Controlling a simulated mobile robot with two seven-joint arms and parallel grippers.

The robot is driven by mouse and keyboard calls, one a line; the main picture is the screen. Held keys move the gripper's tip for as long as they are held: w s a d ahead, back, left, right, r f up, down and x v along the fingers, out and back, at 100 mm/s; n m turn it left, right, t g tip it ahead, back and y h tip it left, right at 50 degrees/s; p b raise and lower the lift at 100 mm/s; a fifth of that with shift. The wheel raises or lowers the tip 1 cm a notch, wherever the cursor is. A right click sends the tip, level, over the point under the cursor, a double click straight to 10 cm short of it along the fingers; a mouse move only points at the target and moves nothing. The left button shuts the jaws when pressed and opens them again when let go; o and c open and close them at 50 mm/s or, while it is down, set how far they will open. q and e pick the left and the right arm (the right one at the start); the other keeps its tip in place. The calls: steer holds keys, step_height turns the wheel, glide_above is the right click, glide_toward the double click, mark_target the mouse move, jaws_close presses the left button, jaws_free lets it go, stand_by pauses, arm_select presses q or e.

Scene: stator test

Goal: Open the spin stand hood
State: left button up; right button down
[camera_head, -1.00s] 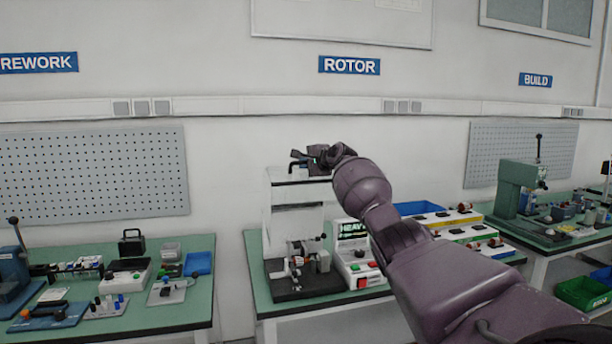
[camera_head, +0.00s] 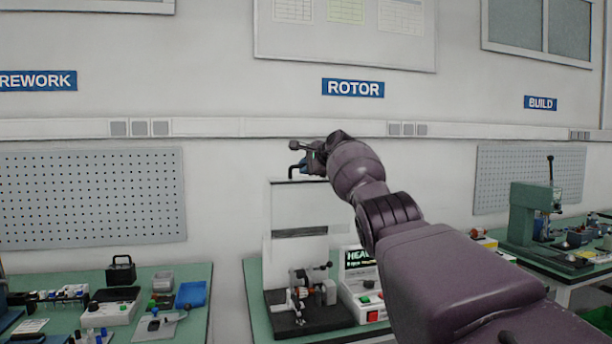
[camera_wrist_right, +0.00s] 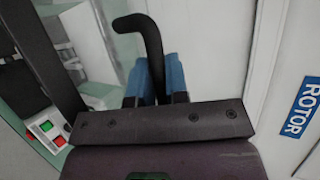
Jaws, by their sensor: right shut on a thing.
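The spin stand hood (camera_head: 298,206) is a white panel standing upright at the back of the rotor bench. Its black bent handle (camera_head: 293,172) sticks out at its top edge. My right gripper (camera_head: 306,163) is at the top of the hood, shut on this handle. In the right wrist view the handle (camera_wrist_right: 150,45) passes between the blue fingers of the right gripper (camera_wrist_right: 158,82). Below the hood, the spin stand's black base (camera_head: 312,318) and the shaft assembly on it (camera_head: 302,286) are exposed. My left gripper is not in view.
A control box (camera_head: 362,290) with a display and buttons stands right of the stand, partly behind my right arm. The rework bench (camera_head: 190,327) is at the left, and a green press (camera_head: 527,212) is at the right.

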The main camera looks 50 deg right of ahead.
steer(key=shift+w, duration=0.25)
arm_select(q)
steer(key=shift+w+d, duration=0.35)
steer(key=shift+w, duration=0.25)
arm_select(e)
steer(key=shift+d+r, duration=0.1)
steer(key=shift+d, duration=0.05)
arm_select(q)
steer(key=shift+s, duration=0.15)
arm_select(e)
steer(key=c, duration=1.4)
jaws_free()
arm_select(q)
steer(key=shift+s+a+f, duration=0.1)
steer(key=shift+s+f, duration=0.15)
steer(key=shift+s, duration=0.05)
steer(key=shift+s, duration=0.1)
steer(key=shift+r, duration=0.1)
arm_select(e)
steer(key=shift+r, duration=0.1)
